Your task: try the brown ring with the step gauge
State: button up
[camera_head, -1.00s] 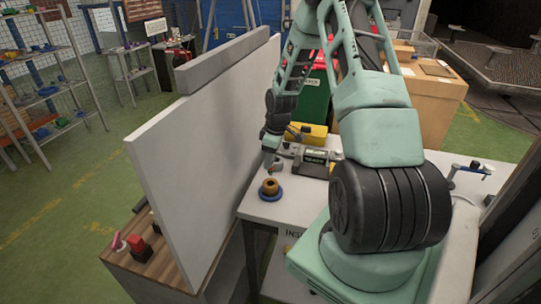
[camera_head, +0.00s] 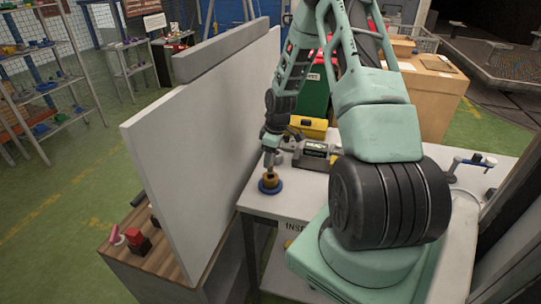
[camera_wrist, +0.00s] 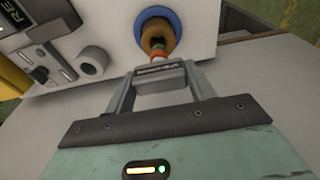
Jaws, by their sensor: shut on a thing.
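The brown ring (camera_head: 269,181) sits on a blue round base (camera_head: 277,187) near the left edge of the white table. In the wrist view, the ring (camera_wrist: 151,29) and the blue base (camera_wrist: 170,15) are at top centre. My gripper (camera_wrist: 160,82) is shut on a grey lettered block, which I take as the handle of the step gauge (camera_wrist: 159,70). The gauge's pale and reddish end points at the ring. In the head view, my gripper (camera_head: 271,152) is right above the ring. I cannot tell whether the gauge's end is inside the ring's hole.
A tall white panel (camera_head: 195,140) stands close on the left of my gripper. A grey instrument with a display (camera_head: 318,151) and a yellow case (camera_head: 308,127) are behind and right. The table (camera_head: 305,195) is clear just right of the ring.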

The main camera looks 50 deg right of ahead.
jog(key=shift+f+b, duration=1.6)
jog(key=shift+f, duration=1.3)
dwell(5.1)
